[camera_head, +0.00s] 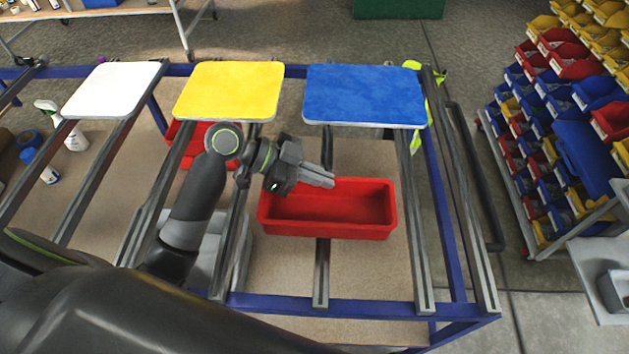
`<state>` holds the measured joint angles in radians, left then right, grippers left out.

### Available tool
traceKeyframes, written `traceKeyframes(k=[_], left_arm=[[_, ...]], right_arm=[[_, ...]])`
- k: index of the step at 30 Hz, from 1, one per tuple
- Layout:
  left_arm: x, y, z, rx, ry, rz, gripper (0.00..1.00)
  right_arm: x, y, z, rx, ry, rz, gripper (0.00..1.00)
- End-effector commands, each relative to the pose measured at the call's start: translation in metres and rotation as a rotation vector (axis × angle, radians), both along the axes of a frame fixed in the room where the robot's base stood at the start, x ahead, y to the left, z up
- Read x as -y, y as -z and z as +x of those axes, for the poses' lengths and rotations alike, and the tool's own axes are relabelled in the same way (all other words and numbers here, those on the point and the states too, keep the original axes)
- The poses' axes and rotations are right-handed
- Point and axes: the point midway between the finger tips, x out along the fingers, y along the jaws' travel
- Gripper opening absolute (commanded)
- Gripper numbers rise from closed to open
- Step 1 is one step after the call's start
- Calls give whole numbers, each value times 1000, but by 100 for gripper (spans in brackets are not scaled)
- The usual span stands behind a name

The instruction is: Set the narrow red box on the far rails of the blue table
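The narrow red box (345,228) is an open, empty-looking bin near the middle of the blue table (470,312). It lies crosswise over a grey middle rail, which shows beyond and before it; I cannot tell whether it touches the rail. My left gripper (331,181) is over the box's far left part, with its fingers pointing right. The fingers lie close together, with nothing visible between them. They overlap the far rim in the picture; contact is unclear. My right gripper is not in view.
White (115,88), yellow (229,90) and blue (364,95) sign plates lie across the far rail ends. Another red bin (187,155) is lower, partly hidden by the yellow plate and my arm. A bin rack (560,130) stands at right. The near rails at right are bare.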

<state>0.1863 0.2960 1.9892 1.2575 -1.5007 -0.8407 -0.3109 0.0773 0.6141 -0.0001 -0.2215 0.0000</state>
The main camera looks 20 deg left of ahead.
Motion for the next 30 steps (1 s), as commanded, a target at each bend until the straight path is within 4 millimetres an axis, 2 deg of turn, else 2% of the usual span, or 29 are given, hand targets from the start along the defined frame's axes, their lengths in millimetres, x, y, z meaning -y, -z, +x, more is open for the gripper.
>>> traceKeyframes(k=[7, 12, 23, 24, 27, 28, 30], left_arm=[[0, 27, 0, -6, -1, -3, 0], [0, 45, 0, -1, 0, -1, 0], [0, 51, 0, 2, 0, 1, 0], [0, 49, 0, 2, 0, 1, 8], [0, 49, 0, 1, 0, 0, 22], [0, 49, 0, 1, 0, 0, 25], [0, 48, 0, 1, 0, 0, 25]], right_arm=[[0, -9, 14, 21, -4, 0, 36], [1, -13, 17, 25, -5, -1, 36], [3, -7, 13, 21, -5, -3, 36], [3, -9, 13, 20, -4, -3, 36], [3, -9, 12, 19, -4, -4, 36], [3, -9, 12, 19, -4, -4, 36], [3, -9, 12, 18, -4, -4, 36]])
